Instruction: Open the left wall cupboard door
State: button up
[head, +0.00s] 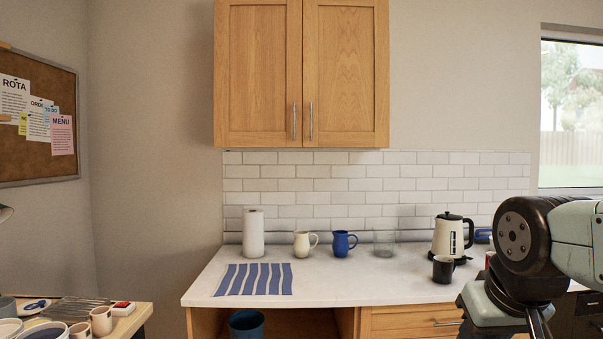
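The wall cupboard (300,147) is wooden and hangs above the tiled wall. Its left door (257,70) and right door (347,70) are both shut. The left door's upright metal handle (294,121) is near its lower right corner, beside the meeting line. The right door has a matching handle (311,121) close by. Links of my arm fill the lower right of the head view, well below and to the right of the cupboard. My gripper is not visible.
The counter (330,287) below holds a paper roll (253,234), a cream jug (303,243), a blue jug (343,243), a glass container (384,243), a kettle (449,236), a black mug (443,269) and a striped cloth (255,279). Space before the cupboard doors is clear.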

aim_at(258, 44)
jog(key=z, duration=0.05)
jog(key=i, duration=1.45)
jog(key=u, duration=1.8)
jog(key=k, duration=0.9)
jog(key=u, duration=0.15)
jog(key=i, duration=0.9)
jog(key=z, duration=0.1)
